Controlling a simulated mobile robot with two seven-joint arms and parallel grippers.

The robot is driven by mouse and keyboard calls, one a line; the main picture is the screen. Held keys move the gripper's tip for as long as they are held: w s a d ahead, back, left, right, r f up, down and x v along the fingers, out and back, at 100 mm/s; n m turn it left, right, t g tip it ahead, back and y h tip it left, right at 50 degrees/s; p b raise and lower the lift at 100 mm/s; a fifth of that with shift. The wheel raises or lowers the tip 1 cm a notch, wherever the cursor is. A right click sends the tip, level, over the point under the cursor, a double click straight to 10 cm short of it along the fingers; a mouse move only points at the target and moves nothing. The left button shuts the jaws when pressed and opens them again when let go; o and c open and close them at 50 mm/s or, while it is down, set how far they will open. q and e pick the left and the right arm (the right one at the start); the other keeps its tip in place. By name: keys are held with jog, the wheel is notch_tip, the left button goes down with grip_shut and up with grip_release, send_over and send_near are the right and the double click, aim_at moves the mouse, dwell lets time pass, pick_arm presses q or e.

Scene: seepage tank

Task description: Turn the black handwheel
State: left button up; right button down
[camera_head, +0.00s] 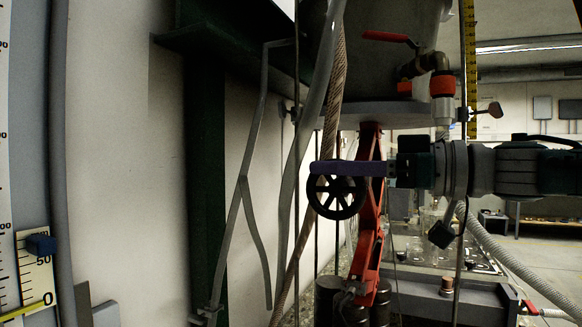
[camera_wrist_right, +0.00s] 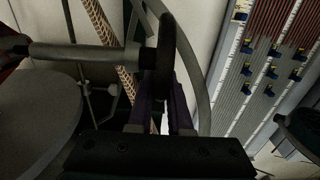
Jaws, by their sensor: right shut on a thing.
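The black handwheel (camera_head: 337,213) is a small spoked wheel in the middle of the head view, in front of a red jack stand. My right arm comes in from the right, and my right gripper (camera_head: 322,168) lies across the top of the wheel with its purple fingers shut on the rim. In the right wrist view the handwheel (camera_wrist_right: 167,48) shows edge-on, its rim between the two purple fingers of the gripper (camera_wrist_right: 165,98). A grey shaft runs from it to the left. The fingers hide the top of the rim in the head view. My left gripper is not in view.
The red jack stand (camera_head: 368,235) stands just behind the wheel under the tank (camera_head: 385,70). Hoses and a brown rope (camera_head: 333,95) hang close left of the wheel. A red-handled valve (camera_head: 430,65) is above my right arm. A dark green post (camera_head: 205,190) stands left.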

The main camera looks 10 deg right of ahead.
jog(key=shift+f+b, duration=0.2)
jog(key=shift+b, duration=0.4)
jog(key=t+y+b, duration=0.1)
jog(key=y+b, duration=0.1)
jog(key=b, duration=0.2)
jog(key=d+t+y+b, duration=0.1)
jog(key=y+b, duration=0.1)
jog(key=b, duration=0.2)
jog(key=s+f+t+y+b, duration=0.1)
jog(key=t+b, duration=0.1)
jog(key=b, duration=0.2)
jog(key=shift+d+y+b, duration=0.2)
jog(key=shift+y+b, duration=0.15)
jog(key=shift+y, duration=0.05)
jog(key=shift+d+r+t+y+b, duration=0.2)
jog(key=shift+t+y+b, duration=0.25)
jog(key=shift+b, duration=0.55)
jog(key=c, duration=1.2)
grip_release()
jog(key=o, duration=0.4)
jog(key=shift+r, duration=0.1)
jog(key=shift+c, duration=0.2)
